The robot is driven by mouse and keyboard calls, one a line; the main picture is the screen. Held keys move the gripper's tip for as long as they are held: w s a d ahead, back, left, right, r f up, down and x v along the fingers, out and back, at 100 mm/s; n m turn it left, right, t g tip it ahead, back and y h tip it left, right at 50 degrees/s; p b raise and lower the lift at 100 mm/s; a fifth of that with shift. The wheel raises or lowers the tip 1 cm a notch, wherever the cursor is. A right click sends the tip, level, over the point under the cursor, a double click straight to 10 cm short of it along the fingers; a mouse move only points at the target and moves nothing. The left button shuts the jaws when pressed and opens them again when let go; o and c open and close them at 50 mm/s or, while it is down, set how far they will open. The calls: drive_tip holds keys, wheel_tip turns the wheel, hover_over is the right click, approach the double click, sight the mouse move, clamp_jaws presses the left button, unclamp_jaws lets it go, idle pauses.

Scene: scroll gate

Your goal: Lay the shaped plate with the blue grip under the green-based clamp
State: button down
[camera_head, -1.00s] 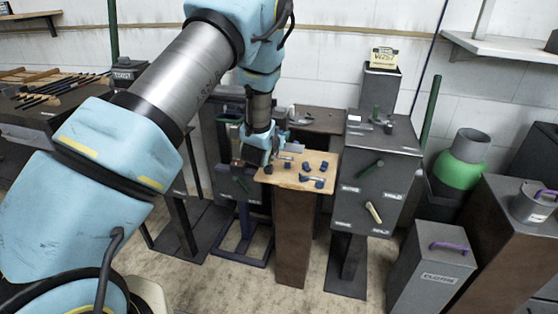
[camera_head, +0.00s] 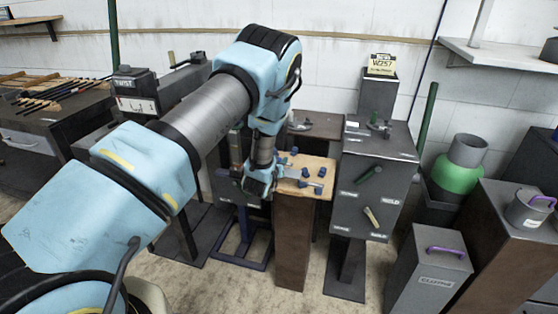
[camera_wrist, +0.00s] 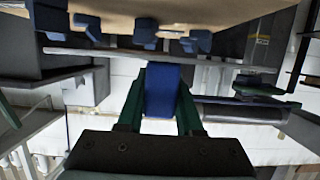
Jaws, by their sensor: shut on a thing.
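My gripper (camera_wrist: 160,108) is shut on a blue grip (camera_wrist: 162,90), seen between its dark green fingers in the wrist view. A thin grey strip (camera_wrist: 95,52) crosses just beyond the grip; it may be the plate's edge, but its shape cannot be told. In the head view my gripper (camera_head: 258,186) is at the left front edge of the wooden-topped stand, and the held piece is hidden there. A small clamp-like device (camera_head: 378,124) stands on the grey cabinet at the right. Whether its base is green is too small to tell.
The wooden top (camera_head: 312,187) holds several small blue-gripped pieces (camera_head: 305,173). The grey cabinet (camera_head: 370,190) beside it has a green handle and a pale handle on its front. A dark table (camera_head: 318,122) stands behind. Open floor lies in front.

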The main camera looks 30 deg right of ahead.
drive_tip(key=shift+f+b, duration=0.35)
drive_tip(key=shift+b, duration=0.05)
drive_tip(key=shift+f, duration=0.2)
drive_tip(key=c, duration=0.6)
unclamp_jaws()
drive_tip(key=shift+o, duration=0.2)
drive_tip(key=shift+r, duration=0.15)
